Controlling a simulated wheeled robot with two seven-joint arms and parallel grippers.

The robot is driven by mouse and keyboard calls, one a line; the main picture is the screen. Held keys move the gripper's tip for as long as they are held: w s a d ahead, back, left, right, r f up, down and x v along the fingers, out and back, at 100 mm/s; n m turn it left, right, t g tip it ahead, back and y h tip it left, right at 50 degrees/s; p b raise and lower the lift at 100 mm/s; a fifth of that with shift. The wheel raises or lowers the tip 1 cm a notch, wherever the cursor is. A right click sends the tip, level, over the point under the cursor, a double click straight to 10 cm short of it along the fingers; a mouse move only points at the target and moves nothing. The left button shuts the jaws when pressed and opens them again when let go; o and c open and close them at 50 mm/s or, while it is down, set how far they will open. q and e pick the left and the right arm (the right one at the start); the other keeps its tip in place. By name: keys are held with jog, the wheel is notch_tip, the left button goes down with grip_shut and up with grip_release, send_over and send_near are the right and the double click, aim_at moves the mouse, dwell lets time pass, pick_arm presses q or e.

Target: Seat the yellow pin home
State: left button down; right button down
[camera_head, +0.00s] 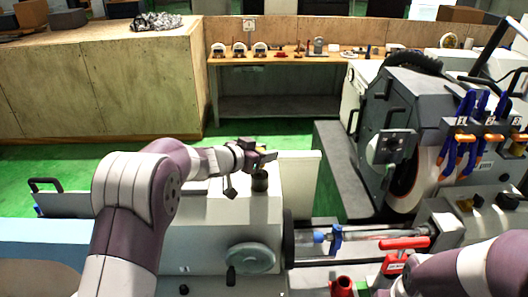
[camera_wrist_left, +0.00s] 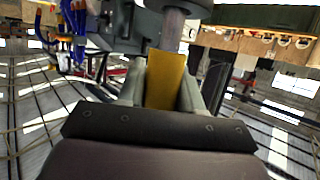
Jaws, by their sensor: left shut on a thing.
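The yellow pin (camera_wrist_left: 165,80) shows in the left wrist view as a flat-faced yellow piece between the two fingers. My left gripper (camera_wrist_left: 163,92) is shut on it. In the head view my left gripper (camera_head: 264,156) is over the light grey machine housing, just above a dark round knob-like part (camera_head: 260,181). In the wrist view the pin's far end meets or overlaps a grey cylinder (camera_wrist_left: 173,30); I cannot tell whether they touch. The pin's seat cannot be made out. My right forearm enters at the lower right of the head view; its gripper is out of view.
The grinder's wheel housing (camera_head: 415,125) stands at the right, with blue and orange clamp-like tools (camera_head: 462,135) beside it. A handwheel (camera_head: 250,257) and red lever (camera_head: 404,243) are in front. A workbench (camera_head: 290,61) and wooden cabinet (camera_head: 100,85) stand behind open green floor.

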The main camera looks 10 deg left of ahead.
pick_arm(q)
jog(key=shift+f+b, duration=0.7)
jog(key=shift+f, duration=0.5)
jog(key=c, duration=0.7)
grip_release()
jog(key=shift+o, duration=0.2)
jog(key=shift+s, duration=0.1)
jog(key=shift+s+a+r+b, duration=0.1)
jog(key=shift+s+a+b, duration=0.15)
jog(key=shift+a+b, duration=0.05)
jog(key=b+v, duration=0.3)
jog(key=v, duration=0.8)
jog(key=shift+s+r, duration=0.2)
jog(key=shift+s, duration=0.15)
jog(key=shift+a, duration=0.1)
